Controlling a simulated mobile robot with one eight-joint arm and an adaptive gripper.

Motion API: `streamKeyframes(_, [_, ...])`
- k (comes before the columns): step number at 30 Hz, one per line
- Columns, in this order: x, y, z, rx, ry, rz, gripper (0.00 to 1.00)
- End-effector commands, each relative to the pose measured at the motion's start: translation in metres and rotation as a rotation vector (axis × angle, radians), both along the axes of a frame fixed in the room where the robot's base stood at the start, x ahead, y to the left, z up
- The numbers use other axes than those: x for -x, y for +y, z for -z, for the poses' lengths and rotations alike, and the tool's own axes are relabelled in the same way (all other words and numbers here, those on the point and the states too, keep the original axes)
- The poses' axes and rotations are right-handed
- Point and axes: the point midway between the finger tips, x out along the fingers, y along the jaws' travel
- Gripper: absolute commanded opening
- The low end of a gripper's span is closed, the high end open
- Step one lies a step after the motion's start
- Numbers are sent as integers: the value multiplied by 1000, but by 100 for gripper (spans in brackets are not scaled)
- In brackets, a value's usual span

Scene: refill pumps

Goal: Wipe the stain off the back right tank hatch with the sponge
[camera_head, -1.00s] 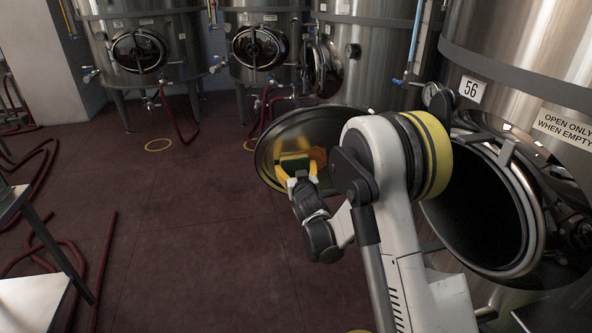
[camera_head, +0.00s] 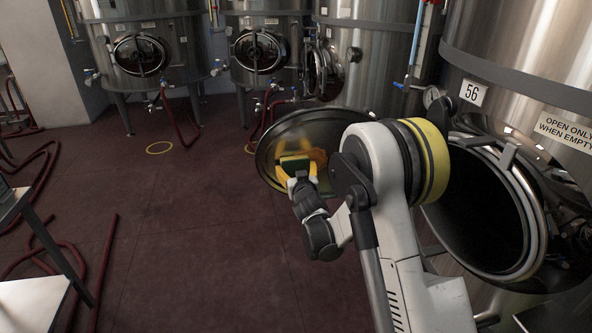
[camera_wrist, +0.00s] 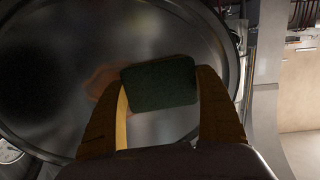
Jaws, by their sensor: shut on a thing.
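My gripper (camera_head: 296,181) is shut on the sponge (camera_head: 294,162), a yellow block with a dark green face. In the wrist view the sponge (camera_wrist: 160,84) sits between the two finger tips of my gripper (camera_wrist: 161,100). The open hatch door (camera_head: 270,141) of tank 56 is a round metal disc swung out to the left of the tank opening. An orange-brown stain (camera_head: 318,157) shows on it just right of the sponge. In the wrist view the stain (camera_wrist: 103,80) is left of the sponge, partly covered by it. I cannot tell whether the sponge touches the door.
Tank 56 (camera_head: 560,75) stands at the right with its round opening (camera_head: 480,215) uncovered. Other tanks (camera_head: 140,45) with closed hatches line the back. Red hoses (camera_head: 105,260) and a white table (camera_head: 30,305) are at the left. The middle floor is clear.

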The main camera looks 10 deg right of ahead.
Motion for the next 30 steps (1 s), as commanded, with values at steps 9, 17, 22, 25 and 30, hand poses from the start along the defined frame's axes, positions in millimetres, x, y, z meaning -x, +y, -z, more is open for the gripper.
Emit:
streamKeyframes(9, [0, -13, 1, -2, 1, 1, 57])
streamKeyframes(17, [0, -36, 1, -1, 0, 2, 57])
streamKeyframes(22, [0, -41, 0, 0, 0, 2, 58])
streamKeyframes(25, [0, -49, 1, -2, 1, 3, 58])
streamKeyframes(30, [2, -66, 1, -2, 0, 4, 58])
